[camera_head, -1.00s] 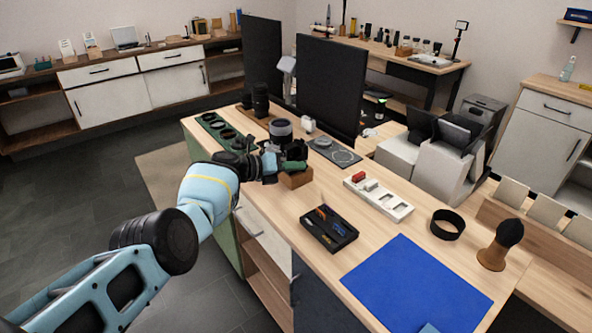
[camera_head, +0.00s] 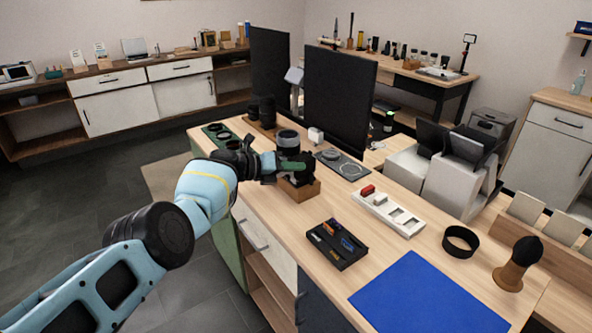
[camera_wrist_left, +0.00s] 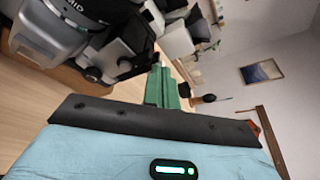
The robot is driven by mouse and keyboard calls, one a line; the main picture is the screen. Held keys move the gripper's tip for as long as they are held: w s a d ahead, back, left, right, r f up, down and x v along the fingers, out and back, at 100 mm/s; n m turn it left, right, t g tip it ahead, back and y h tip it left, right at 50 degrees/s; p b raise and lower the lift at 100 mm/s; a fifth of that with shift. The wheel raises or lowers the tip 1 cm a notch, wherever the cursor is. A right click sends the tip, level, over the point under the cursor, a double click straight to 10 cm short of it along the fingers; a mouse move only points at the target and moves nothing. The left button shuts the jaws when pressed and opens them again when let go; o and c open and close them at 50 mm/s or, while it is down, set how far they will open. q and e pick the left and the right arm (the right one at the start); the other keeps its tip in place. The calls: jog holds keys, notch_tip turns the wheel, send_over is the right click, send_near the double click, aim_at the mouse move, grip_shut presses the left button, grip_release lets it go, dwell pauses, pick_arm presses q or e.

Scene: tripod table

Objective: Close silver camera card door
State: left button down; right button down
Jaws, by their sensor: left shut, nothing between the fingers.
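The camera (camera_head: 297,168) is dark in the head view and sits on a small wooden block (camera_head: 300,190) on the bench. In the left wrist view the camera (camera_wrist_left: 60,30) is grey and black, close up at the upper left, partly cut off by the frame. Its card door cannot be made out clearly. My left gripper (camera_head: 272,163) is beside the camera, on its left in the head view. Its green fingers (camera_wrist_left: 162,88) are shut with nothing between them, just right of the camera in the wrist view. Contact cannot be told. My right gripper is out of view.
A silver-topped lens (camera_head: 288,139) stands behind the camera. A black tray (camera_head: 337,243) of small items, a white holder (camera_head: 388,210) and a blue mat (camera_head: 430,297) lie to the right. A large dark monitor (camera_head: 339,100) rises behind. The bench between tray and block is clear.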

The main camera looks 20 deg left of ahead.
pick_arm(q)
jog(key=shift+w+a+r, duration=0.2)
jog(key=shift+r, duration=0.05)
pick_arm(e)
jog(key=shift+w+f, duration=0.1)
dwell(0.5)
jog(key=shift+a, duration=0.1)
